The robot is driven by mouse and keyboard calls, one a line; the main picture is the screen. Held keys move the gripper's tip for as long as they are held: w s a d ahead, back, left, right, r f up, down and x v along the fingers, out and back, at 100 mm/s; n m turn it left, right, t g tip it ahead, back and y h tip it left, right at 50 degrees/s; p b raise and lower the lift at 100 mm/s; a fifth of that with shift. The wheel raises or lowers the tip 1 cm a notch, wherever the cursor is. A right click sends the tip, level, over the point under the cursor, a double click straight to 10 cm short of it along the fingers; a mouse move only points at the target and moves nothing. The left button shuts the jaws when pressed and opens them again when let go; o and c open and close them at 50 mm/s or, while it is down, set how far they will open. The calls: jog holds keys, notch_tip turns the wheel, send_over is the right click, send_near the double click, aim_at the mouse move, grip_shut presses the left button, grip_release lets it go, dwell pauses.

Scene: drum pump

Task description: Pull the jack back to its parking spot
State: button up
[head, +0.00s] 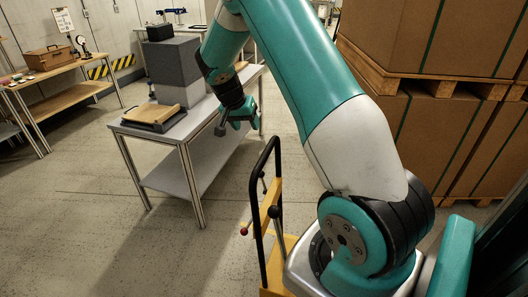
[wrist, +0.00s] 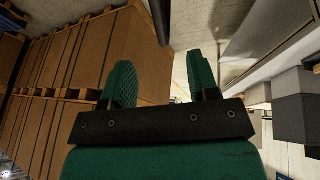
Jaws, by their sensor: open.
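The jack (head: 276,262) has a yellow body and stands on the floor at the lower middle of the head view. Its tall black loop handle (head: 256,200) rises beside my arm, with a lever and a red knob. The jack's lower part is cut off or hidden by my arm. My gripper (head: 240,114) is above the right edge of the grey bench, left of and a little above the handle's top. In the wrist view my two teal fingers (wrist: 162,72) are apart with nothing between them. A dark bar (wrist: 159,20) shows past the fingertips; I cannot tell if it is the handle.
Large cartons on pallets (head: 433,130) stand at the right. Another table (head: 62,76) with a brown case is at the far left. The floor (head: 75,225) at front left is clear.

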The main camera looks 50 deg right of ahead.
aim_at(264, 153)
jog(key=p+x, duration=0.2)
jog(key=x, duration=0.4)
jog(key=p+x, duration=0.1)
jog(key=x, duration=0.5)
jog(key=d+p+x, duration=0.1)
jog(key=p+x, duration=0.1)
jog(key=x, duration=0.4)
jog(key=shift+s+r+p, duration=0.1)
jog(key=shift+s+p, duration=0.1)
jog(key=shift+p, duration=0.1)
